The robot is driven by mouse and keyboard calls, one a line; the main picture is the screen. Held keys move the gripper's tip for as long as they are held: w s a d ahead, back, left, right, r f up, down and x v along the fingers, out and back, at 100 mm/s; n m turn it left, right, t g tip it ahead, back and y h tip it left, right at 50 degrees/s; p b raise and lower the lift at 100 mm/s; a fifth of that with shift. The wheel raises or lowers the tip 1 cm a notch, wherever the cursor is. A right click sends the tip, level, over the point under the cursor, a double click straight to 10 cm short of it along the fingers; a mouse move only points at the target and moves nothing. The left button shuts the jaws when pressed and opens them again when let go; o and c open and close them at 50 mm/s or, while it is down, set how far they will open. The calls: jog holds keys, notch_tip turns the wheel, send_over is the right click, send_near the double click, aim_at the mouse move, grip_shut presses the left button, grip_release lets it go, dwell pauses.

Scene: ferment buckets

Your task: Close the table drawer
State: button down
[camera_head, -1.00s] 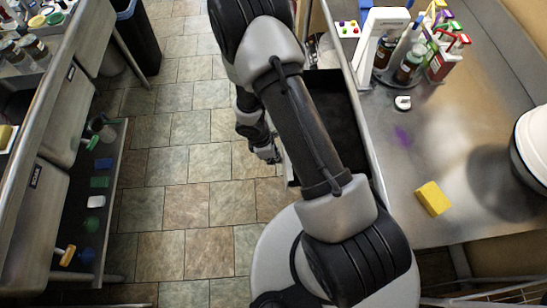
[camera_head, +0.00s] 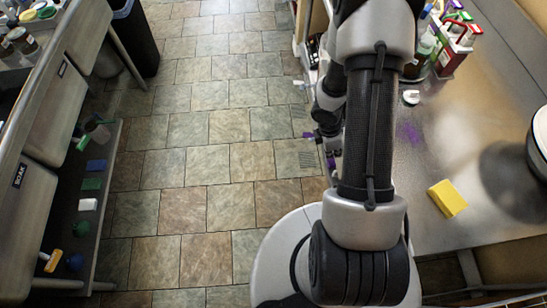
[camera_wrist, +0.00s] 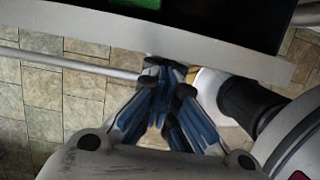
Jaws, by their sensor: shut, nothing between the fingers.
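In the wrist view, the drawer's pale front panel (camera_wrist: 215,50) runs across the top, with part of its dark interior (camera_wrist: 225,17) visible behind it. My gripper (camera_wrist: 165,75) is shut and empty, its blue fingers together just outside that panel. I cannot tell whether the fingertips touch it. In the head view, my gripper (camera_head: 331,160) is beside the table's left edge, partly behind my arm. My arm hides the drawer there, so how far it is open cannot be told from that view. The metal table (camera_head: 440,165) is on the right.
A yellow sponge (camera_head: 447,198) and a bottle caddy (camera_head: 453,50) are on the table. A dark bin (camera_head: 135,40) is at the back left. The tiled floor (camera_head: 205,160) between is clear.

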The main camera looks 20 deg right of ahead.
jog(key=shift+s+d, duration=0.25)
jog(key=shift+d, duration=0.7)
jog(key=shift+s+d, duration=0.3)
jog(key=shift+d, duration=0.6)
jog(key=shift+s+d, duration=0.25)
jog(key=shift+d, duration=0.7)
jog(key=shift+w+a, duration=0.1)
